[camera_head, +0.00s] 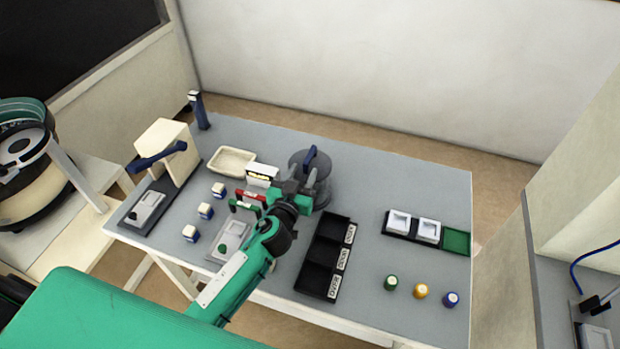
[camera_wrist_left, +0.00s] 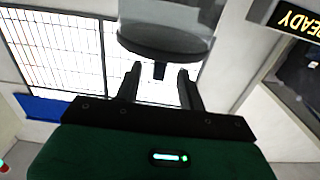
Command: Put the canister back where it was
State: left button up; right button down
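Three small canister-like pots stand in a row at the front right of the table in the head view: a green one (camera_head: 390,283), a yellow one (camera_head: 420,290) and a blue one (camera_head: 450,299). I cannot tell which one the task means. My left gripper (camera_head: 314,189) is over the middle of the table, well left of these pots, beside a grey round device (camera_head: 298,160) with a blue handle. In the left wrist view, my left gripper (camera_wrist_left: 161,92) has its fingers apart, near a clear cylinder with a dark rim (camera_wrist_left: 165,42). My right gripper is out of view.
A black tray (camera_head: 312,291) with labelled compartments lies right of my left arm. A dark holder with white squares and a green pad (camera_head: 457,242) is at the right. A cream tray (camera_head: 232,163), small blue-and-white blocks (camera_head: 205,211) and a weighing-like unit (camera_head: 145,208) are at the left.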

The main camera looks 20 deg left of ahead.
aim_at(305, 167)
pick_arm(q)
jog(key=w, duration=0.1)
jog(key=w+p, duration=0.1)
jog(key=w, duration=0.2)
jog(key=shift+w+d+r, duration=0.1)
jog(key=shift+w+r, duration=0.1)
jog(key=shift+r, duration=0.05)
jog(key=shift+w+f, duration=0.1)
jog(key=shift+w, duration=0.15)
grip_shut()
dwell(1.0)
